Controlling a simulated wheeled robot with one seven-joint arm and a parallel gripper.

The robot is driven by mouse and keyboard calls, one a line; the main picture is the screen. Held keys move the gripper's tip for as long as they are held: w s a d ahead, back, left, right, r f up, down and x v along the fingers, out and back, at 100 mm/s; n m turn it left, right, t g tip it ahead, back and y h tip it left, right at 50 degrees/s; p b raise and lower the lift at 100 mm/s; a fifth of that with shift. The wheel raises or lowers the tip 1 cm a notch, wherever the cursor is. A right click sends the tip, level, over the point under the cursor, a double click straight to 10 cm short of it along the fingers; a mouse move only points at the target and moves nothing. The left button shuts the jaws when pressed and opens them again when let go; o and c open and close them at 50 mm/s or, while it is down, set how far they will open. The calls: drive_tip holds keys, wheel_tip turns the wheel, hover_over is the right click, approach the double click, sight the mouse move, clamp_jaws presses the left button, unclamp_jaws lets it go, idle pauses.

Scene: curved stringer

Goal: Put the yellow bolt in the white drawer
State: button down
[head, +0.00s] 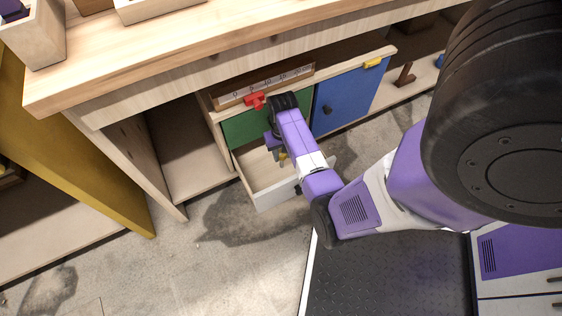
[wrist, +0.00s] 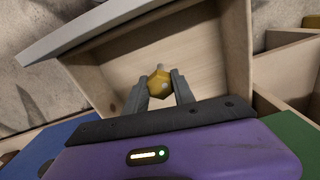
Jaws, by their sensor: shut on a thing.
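The yellow bolt (wrist: 159,83) is between the two fingers of my gripper (wrist: 160,88) in the wrist view. My gripper is shut on it. In the head view a small bit of the yellow bolt (head: 283,157) shows below my gripper (head: 278,152), over the open drawer. The white drawer (head: 277,196) is pulled out below the green front, its white face towards the floor side. In the wrist view the drawer's white front (wrist: 95,28) and wooden inside lie behind the bolt. I cannot tell whether the bolt touches the drawer bottom.
A green front (head: 241,131) and a blue door (head: 345,94) with a dark knob are above and beside the drawer. A red clamp-like piece (head: 255,101) and a ruler (head: 267,84) sit on the ledge above. An open shelf space (head: 185,150) is at left.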

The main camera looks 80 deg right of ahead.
sight(282, 160)
drive_tip(key=shift+f+b, duration=1.95)
drive_tip(key=shift+f, duration=0.05)
drive_tip(key=shift+r, duration=0.1)
drive_tip(key=c, duration=1.1)
unclamp_jaws()
drive_tip(key=shift+o, duration=0.2)
